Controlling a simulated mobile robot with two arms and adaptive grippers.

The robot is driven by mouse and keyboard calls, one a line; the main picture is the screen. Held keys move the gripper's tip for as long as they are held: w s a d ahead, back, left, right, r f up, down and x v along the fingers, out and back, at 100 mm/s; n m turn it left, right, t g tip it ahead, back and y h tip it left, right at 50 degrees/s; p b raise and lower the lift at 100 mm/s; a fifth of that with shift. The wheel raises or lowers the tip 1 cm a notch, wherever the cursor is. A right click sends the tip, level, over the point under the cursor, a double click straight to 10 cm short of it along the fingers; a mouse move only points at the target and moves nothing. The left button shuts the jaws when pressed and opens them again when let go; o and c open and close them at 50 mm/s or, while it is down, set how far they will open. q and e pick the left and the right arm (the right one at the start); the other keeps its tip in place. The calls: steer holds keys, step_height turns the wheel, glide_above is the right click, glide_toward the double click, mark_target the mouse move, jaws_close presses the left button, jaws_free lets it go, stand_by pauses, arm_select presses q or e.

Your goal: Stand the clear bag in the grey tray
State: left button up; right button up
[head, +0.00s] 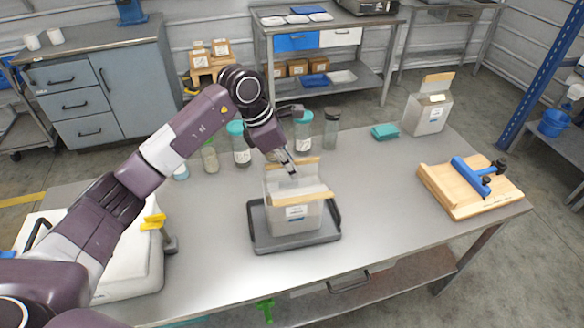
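The clear bag (285,222) stands upright in the grey tray (300,243) on the metal table. It has tan strips along its top edges and a white label on its front, and its mouth looks open. The tray has raised handles at its sides. My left gripper (287,168) comes down from the upper left, with its fingertips at the back part of the bag's mouth. I cannot tell whether the fingers touch the bag or how far apart they are. My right gripper is not in view.
Several jars (240,146) stand behind the tray. A second bag (428,115), a teal cloth (384,131) and a wooden board with a blue clamp (468,185) are to the right. A white machine (120,265) is at the left. The table between tray and board is clear.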

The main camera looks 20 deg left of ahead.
arm_select(q)
steer(key=o, duration=0.5)
steer(key=shift+r, duration=0.2)
steer(key=shift+a+r, duration=0.2)
steer(key=shift+r, duration=0.1)
steer(key=b+v, duration=0.2)
steer(key=v, duration=0.7)
steer(key=shift+s+r, duration=0.1)
steer(key=shift+r, duration=0.25)
steer(key=shift+v, duration=0.8)
steer(key=shift+s+f, duration=0.1)
